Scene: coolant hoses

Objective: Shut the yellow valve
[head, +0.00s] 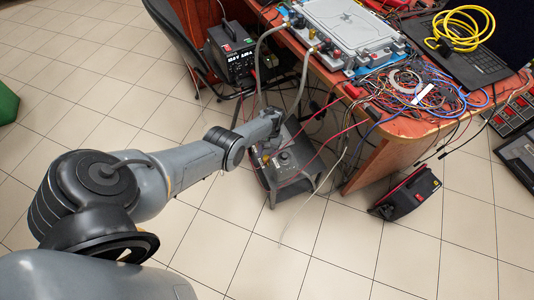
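Two grey hoses (305,72) rise to small fittings on the front edge of a grey case on the table. A small yellowish fitting (311,50) sits at the top of the right hose; it looks like the yellow valve, but it is too small to tell how its handle is turned. My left arm reaches in from the lower left. My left gripper (272,116) is at its end, below the table edge and clearly apart from the yellowish fitting. Its fingers are too small and unclear to tell open from shut. My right gripper is not in view.
The grey case (350,30) stands on the reddish table (435,130), beside tangled wires (410,88) and a coiled yellow cable (462,28). A chair is at upper left. The tiled floor is mostly clear.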

